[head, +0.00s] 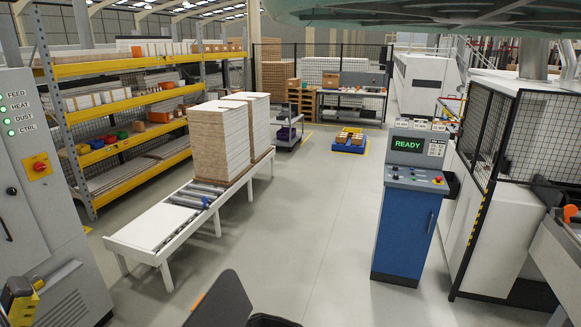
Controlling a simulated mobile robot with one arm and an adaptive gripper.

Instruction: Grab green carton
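I cannot make out a green carton for certain. A small green container (122,134) sits on the middle level of the shelving rack at the left, in a row with red, blue and yellow ones. It is too small to tell whether it is a carton or a bin. I see no gripper that I can identify, so whether it is open or shut does not show.
A roller conveyor (150,232) with tall board stacks (218,140) stands left of centre. A blue control console (405,220) reading READY stands at the right beside a fenced machine (495,140). A blue low platform (349,147) bears brown boxes. The floor between is clear.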

